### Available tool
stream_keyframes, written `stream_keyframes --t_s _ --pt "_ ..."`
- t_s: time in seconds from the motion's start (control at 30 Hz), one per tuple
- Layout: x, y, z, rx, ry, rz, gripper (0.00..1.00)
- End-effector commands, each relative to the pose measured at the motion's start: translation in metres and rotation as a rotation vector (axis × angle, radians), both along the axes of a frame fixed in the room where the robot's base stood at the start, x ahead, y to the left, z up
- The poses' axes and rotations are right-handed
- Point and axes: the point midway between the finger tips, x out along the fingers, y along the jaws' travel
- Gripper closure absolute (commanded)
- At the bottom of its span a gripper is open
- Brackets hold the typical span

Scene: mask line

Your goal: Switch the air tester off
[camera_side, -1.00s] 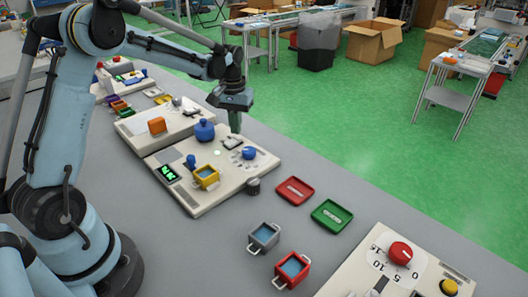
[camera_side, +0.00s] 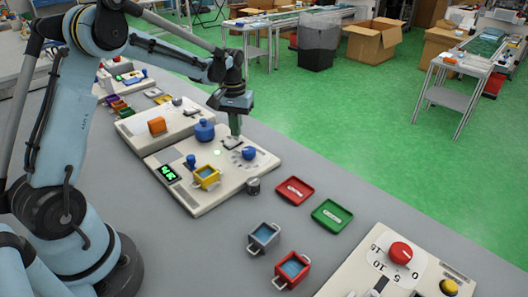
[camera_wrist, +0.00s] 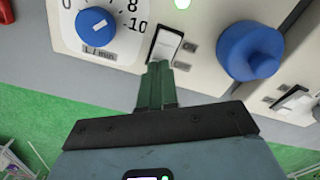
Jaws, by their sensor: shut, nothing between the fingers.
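The air tester (camera_side: 220,191) is a pale panel with a blue dial, a blue knob, a lit green display (camera_side: 169,174) and a lit round lamp (camera_side: 217,152). In the wrist view its white rocker switch (camera_wrist: 168,43) sits between the L/min dial (camera_wrist: 96,26) and the blue knob (camera_wrist: 250,50), with small labels beside it, the upper reading ON. The lamp also shows at the top edge (camera_wrist: 182,4). My gripper (camera_wrist: 161,68) is shut and empty, its green fingertips at the switch's lower end, partly covering it. I cannot tell whether they touch. It points down in the side view (camera_side: 236,135).
A yellow container (camera_side: 207,178) stands on the tester's front. Red (camera_side: 294,190) and green (camera_side: 331,215) trays lie to the right. A panel with a red dial (camera_side: 400,253) is at the lower right.

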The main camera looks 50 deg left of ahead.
Motion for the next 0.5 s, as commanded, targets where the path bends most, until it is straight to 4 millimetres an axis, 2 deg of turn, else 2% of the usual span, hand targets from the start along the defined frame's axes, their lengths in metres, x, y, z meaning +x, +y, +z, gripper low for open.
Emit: stream_keyframes --t_s 0.5 --pt "0.0000 0.0000 -0.0071 0.000 0.000 0.000 1.00"
